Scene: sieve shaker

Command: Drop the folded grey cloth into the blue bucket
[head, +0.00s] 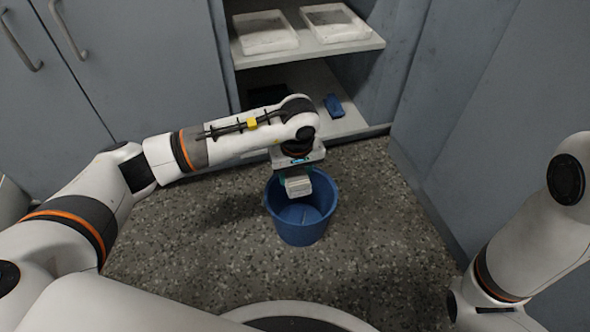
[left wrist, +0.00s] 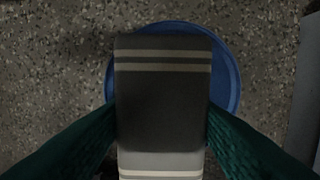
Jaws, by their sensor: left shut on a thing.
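The folded grey cloth (left wrist: 163,105) has pale stripes. My left gripper (left wrist: 161,135) is shut on it, with a green finger on each side of it in the left wrist view. In the head view the cloth (head: 298,186) hangs below my left gripper (head: 297,173), over the mouth of the blue bucket. The blue bucket (head: 300,230) stands upright on the floor, and its inside shows no other thing that I can make out. Its rim (left wrist: 233,80) shows around the cloth in the left wrist view. My right arm is at the right edge of the head view, but its gripper is not visible.
A shelf unit (head: 310,55) behind the bucket holds two white trays (head: 265,33) on its upper shelf. A dark blue item (head: 334,106) lies on the lower shelf. Grey cabinets stand left and right. The speckled floor (head: 370,240) around the bucket is clear.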

